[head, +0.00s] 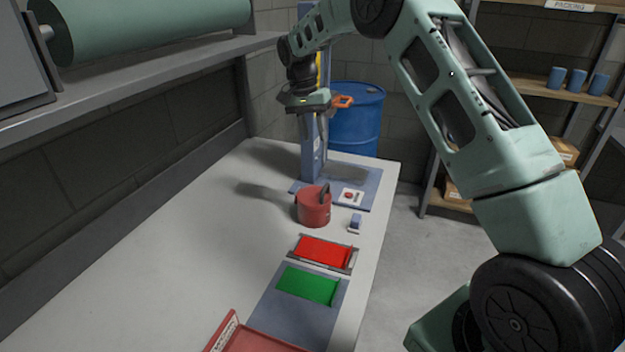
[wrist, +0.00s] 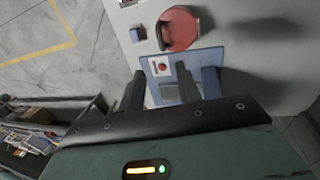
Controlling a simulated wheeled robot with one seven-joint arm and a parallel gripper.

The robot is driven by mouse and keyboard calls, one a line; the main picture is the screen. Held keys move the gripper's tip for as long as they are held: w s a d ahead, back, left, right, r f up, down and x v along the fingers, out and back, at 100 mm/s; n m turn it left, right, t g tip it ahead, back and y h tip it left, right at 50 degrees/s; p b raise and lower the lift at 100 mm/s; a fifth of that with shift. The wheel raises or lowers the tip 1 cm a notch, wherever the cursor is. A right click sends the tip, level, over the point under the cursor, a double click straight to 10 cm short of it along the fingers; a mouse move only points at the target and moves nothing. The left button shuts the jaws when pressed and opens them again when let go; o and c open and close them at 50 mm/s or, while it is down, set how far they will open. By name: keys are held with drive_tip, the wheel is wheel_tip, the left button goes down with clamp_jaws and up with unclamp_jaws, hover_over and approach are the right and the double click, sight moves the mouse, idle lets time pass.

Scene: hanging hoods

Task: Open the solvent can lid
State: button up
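The red solvent can (head: 313,207) stands upright on the pale bench, with a dark handle-like part (head: 325,194) rising at its right side. Its top looks covered in red, so the lid seems down. The can also shows at the top of the wrist view (wrist: 179,28). My gripper (head: 309,128) is above and beyond the can, in front of the blue column, pointing down and apart from the can. In the wrist view my gripper's two dark fingers (wrist: 160,88) stand apart with nothing seen between them.
A blue press-like stand (head: 311,150) with a red button panel (head: 351,197) is behind the can. A small blue block (head: 355,221), a red pad (head: 324,251), a green pad (head: 308,285) and a red tray (head: 255,340) lie nearer. The bench's left side is clear; a shelf overhangs it.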

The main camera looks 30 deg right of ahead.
sight(324, 187)
drive_tip(key=f+p, duration=0.1)
drive_tip(key=f, duration=0.4)
drive_tip(key=s+d+f+p, duration=0.1)
drive_tip(key=f+p, duration=0.1)
drive_tip(key=f, duration=0.3)
drive_tip(key=s+f+p, duration=0.1)
drive_tip(key=f+p, duration=0.1)
drive_tip(key=f, duration=0.3)
drive_tip(key=shift+s+d+f, duration=0.25)
drive_tip(key=shift+d, duration=0.15)
clamp_jaws()
